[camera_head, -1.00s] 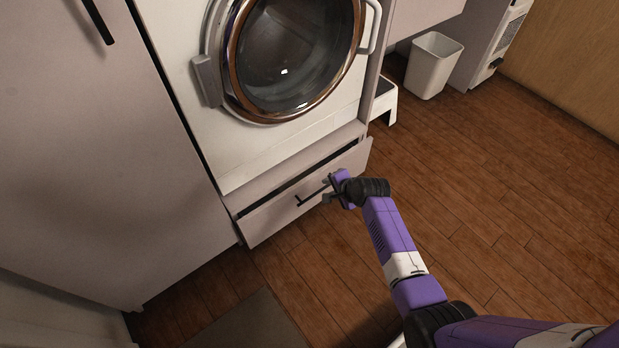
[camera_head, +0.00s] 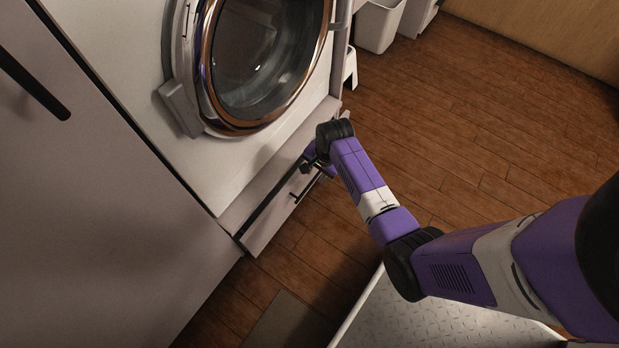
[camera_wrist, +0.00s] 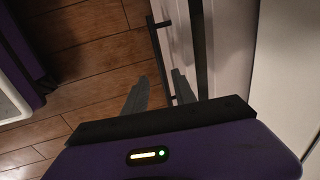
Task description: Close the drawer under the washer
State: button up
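The white washer (camera_head: 130,60) has its round door (camera_head: 262,60) shut. The drawer (camera_head: 262,232) under it stands a little open, with a dark gap behind its front panel. Its dark bar handle (camera_head: 304,186) faces the room. My gripper (camera_head: 314,165) is at the drawer front by the handle, partly hidden by my wrist in the head view. In the wrist view the two fingers of my gripper (camera_wrist: 160,92) are apart, and the handle (camera_wrist: 159,50) runs between or just past their tips. I cannot tell whether they touch it.
A tall grey cabinet (camera_head: 90,200) with a dark handle stands left of the washer. A white bin (camera_head: 379,25) and a white step stool (camera_head: 350,66) are beyond the washer. The wooden floor (camera_head: 480,130) on the right is clear. A grey mat (camera_head: 290,325) lies in front.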

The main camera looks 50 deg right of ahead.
aim_at(311, 183)
jog(key=f+b, duration=0.1)
jog(key=f, duration=0.2)
jog(key=w+f+b, duration=0.1)
jog(key=f+b, duration=0.1)
jog(key=f, duration=0.2)
jog(key=shift+w, duration=0.2)
grip_shut()
dwell(1.2)
